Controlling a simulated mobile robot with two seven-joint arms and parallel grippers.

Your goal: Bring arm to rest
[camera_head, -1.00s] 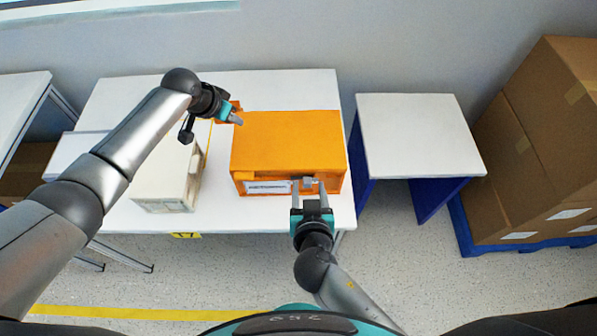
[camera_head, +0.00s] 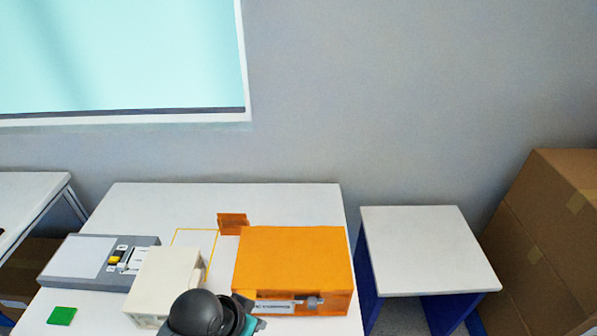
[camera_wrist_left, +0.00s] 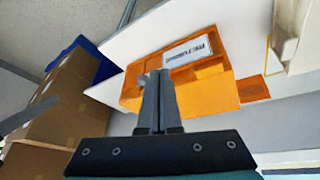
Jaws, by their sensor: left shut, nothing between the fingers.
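My left gripper (camera_head: 257,322) shows at the bottom edge of the head view, low in front of the orange box (camera_head: 292,262), its arm's dark round joint beside the cream box (camera_head: 163,281). In the left wrist view its two grey fingers (camera_wrist_left: 157,82) are together and empty. They overlap the orange box (camera_wrist_left: 207,97) in that picture; I cannot tell whether they touch it. A white label and a small grey latch (camera_head: 313,302) sit on the box's front.
A grey panel (camera_head: 85,262) with a small switch unit lies at the table's left. A green square (camera_head: 62,315) lies in front of it. A small orange piece (camera_head: 232,223) stands behind the boxes. A side table (camera_head: 430,245) at right is bare. Cartons (camera_head: 550,235) stand far right.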

